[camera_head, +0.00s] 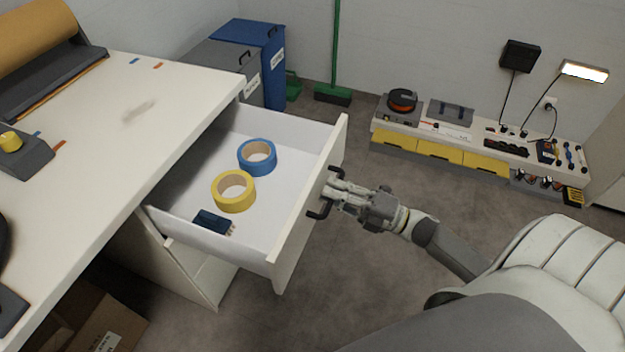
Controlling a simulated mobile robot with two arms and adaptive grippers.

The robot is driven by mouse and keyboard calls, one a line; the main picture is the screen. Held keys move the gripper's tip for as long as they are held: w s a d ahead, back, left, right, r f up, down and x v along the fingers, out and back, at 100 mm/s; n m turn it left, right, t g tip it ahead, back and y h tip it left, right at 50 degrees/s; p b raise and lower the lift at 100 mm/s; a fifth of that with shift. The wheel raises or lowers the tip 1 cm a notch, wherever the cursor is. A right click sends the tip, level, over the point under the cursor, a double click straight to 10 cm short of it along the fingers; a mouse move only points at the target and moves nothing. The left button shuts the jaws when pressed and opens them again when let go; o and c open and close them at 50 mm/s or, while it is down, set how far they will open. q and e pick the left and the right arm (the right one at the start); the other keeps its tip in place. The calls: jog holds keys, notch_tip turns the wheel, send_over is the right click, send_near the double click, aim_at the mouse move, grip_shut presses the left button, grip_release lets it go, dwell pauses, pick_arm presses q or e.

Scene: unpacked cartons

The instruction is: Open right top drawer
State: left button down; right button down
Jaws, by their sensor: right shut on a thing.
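The white top drawer (318,180) is pulled well out from under the white table top. A dark bar handle (322,205) is on its front panel. My right gripper (334,194) is shut on this handle, its arm coming in from the right. Inside the drawer lie a blue tape roll (257,156), a yellow tape roll (233,191) and a small dark blue item (213,222). The back of the drawer is hidden under the table top. My left gripper is not in view.
The white table top (150,110) carries a brown paper roll (35,28) and a tape dispenser (25,155). A cardboard box (95,318) sits below. Grey and blue bins (262,50) and a green broom (333,92) stand behind. A low tool bench (440,150) is along the wall.

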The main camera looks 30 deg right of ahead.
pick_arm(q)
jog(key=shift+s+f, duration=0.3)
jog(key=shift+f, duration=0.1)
pick_arm(e)
jog(key=shift+r+v, duration=0.2)
jog(key=shift+v, duration=0.9)
jog(key=c, duration=1.5)
grip_release()
jog(key=shift+d, duration=0.1)
jog(key=v, duration=1.2)
